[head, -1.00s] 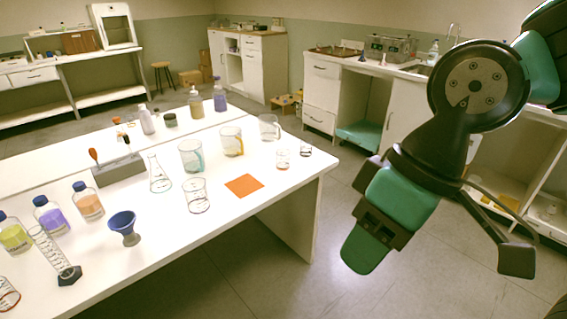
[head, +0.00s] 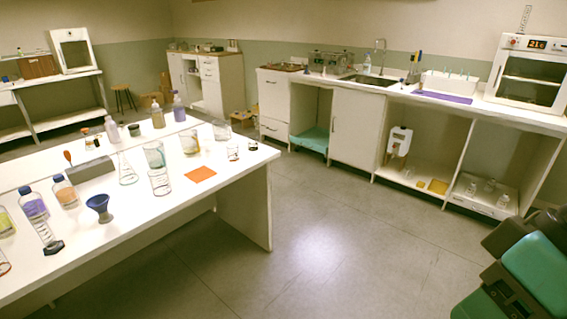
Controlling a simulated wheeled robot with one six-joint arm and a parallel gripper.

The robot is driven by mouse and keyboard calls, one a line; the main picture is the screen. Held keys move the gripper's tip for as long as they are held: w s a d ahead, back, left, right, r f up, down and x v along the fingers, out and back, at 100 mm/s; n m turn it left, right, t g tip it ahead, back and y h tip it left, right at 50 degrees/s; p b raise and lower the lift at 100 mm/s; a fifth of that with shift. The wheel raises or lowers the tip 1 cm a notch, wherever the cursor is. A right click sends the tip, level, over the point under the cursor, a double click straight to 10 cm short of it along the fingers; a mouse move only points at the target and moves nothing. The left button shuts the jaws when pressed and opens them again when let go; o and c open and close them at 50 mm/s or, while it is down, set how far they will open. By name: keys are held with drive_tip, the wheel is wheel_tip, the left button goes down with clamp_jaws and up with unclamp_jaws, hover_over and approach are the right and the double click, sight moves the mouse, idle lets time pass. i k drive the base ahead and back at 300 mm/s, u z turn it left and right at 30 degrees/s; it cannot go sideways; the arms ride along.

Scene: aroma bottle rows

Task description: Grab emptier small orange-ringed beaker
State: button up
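Two small beakers stand near the right end of the white table in the head view. One small beaker (head: 233,152) shows a reddish-orange tint low down; the other (head: 252,145) looks darker at its base. Ring colours and fill levels are too small to tell apart surely. Another beaker with a reddish rim (head: 4,266) is cut off at the left edge. My gripper (head: 512,285) is at the lower right corner, partly cut off, over the floor and far from the table. Its fingertips are not clear, and I see nothing held.
The white table (head: 130,228) also bears an orange square (head: 200,174), larger beakers (head: 160,182), a flask (head: 126,170), a blue funnel (head: 99,207) and several bottles. A counter with a sink (head: 362,80) runs along the back right. The floor (head: 310,240) between is open.

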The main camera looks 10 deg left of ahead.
sight(233, 153)
drive_tip(key=z, duration=0.1)
drive_tip(key=i, duration=1.75)
drive_tip(key=u, duration=1.15)
drive_tip(key=i, duration=0.7)
drive_tip(key=u, duration=1.1)
drive_tip(key=i, duration=0.35)
drive_tip(key=u, duration=0.3)
